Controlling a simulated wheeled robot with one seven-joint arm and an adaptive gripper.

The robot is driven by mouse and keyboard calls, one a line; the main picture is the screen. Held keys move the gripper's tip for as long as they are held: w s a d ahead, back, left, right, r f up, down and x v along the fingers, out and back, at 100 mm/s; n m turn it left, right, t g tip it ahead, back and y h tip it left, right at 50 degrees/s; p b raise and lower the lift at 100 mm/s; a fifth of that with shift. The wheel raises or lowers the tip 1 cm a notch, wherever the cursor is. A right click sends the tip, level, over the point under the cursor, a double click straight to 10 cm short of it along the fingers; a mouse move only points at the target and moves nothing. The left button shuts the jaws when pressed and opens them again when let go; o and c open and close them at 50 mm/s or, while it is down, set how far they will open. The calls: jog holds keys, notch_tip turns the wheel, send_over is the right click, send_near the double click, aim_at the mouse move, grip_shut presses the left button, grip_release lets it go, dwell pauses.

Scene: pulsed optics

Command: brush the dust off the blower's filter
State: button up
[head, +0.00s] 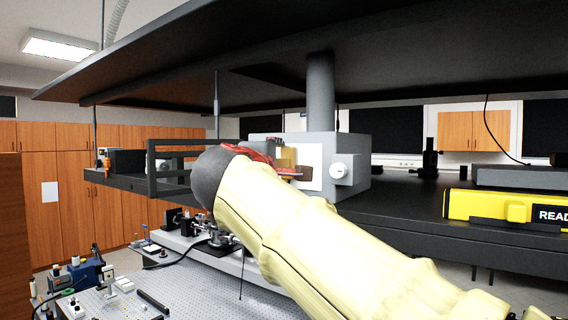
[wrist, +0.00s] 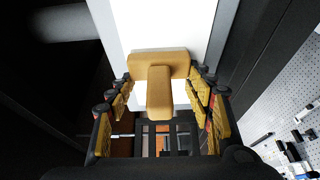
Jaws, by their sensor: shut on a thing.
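The blower is a grey box (head: 352,150) under a grey pipe, with a pale filter panel (head: 311,166) on its near face. The panel is a bright white area in the wrist view (wrist: 190,22); I make out no dust on it. A tan T-shaped brush (wrist: 160,90) sits between the fingers of my gripper (wrist: 163,98), its wide head toward the panel. In the head view my gripper (head: 268,156) is partly hidden behind my wrist, and the brush (head: 287,158) shows just left of the panel. The brush overlaps the panel; I cannot tell whether they touch.
A black shelf (head: 440,205) runs under the blower, with a yellow-edged READY sign (head: 505,207) at right. A dark overhead shelf (head: 400,62) hangs close above. A black rail frame (head: 168,163) stands left. An optical table (head: 215,285) with several instruments lies below.

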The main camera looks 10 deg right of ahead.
jog(key=w+a+p, duration=0.1)
jog(key=w+a, duration=0.3)
dwell(0.6)
jog(key=s+a+b, duration=0.1)
jog(key=s+a, duration=0.3)
jog(key=shift+s, duration=0.15)
dwell(0.5)
jog(key=shift+a, duration=0.2)
jog(key=shift+s+a+b, duration=0.3)
jog(key=shift+s+a, duration=0.65)
jog(key=shift+s, duration=0.1)
